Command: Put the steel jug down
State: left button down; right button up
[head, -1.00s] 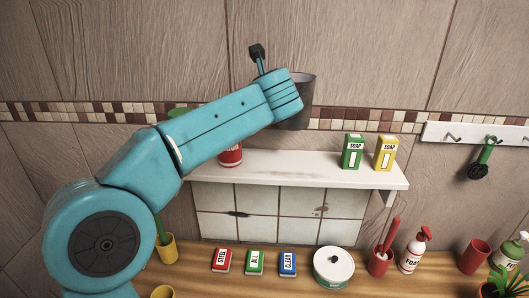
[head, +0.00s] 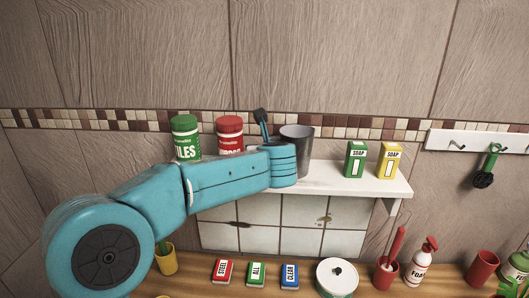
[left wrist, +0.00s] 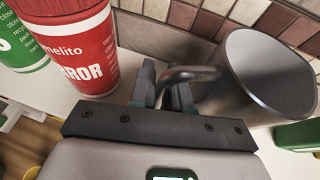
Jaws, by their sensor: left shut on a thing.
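The steel jug (head: 301,158), a dark grey open-topped vessel, stands upright at the white shelf (head: 350,178), with its visible lower edge level with the shelf top. I cannot tell for sure whether its base touches. In the left wrist view the jug (left wrist: 272,75) is at the right, with its handle (left wrist: 190,73) towards my left gripper (left wrist: 163,92). The jaws are shut on that handle. In the head view my left forearm and wrist hide the jaws and part of the jug. My right gripper is not in view.
On the shelf, a green tin (head: 186,138) and a red tin (head: 230,136) stand left of the jug; the red one (left wrist: 85,50) is close to my jaws. Green (head: 355,160) and yellow (head: 388,161) soap boxes stand to the right, with bare shelf between them and the jug.

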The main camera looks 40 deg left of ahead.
pick_arm(q)
jog(key=c, duration=1.4)
grip_release()
jog(key=shift+w+f, duration=0.15)
jog(key=o, duration=0.3)
jog(key=shift+d, duration=0.15)
jog(key=shift+r, duration=0.2)
jog(key=shift+r, duration=0.1)
jog(key=b+v, duration=0.2)
jog(key=v, duration=1)
jog(key=shift+s, duration=0.2)
jog(key=shift+w, duration=0.2)
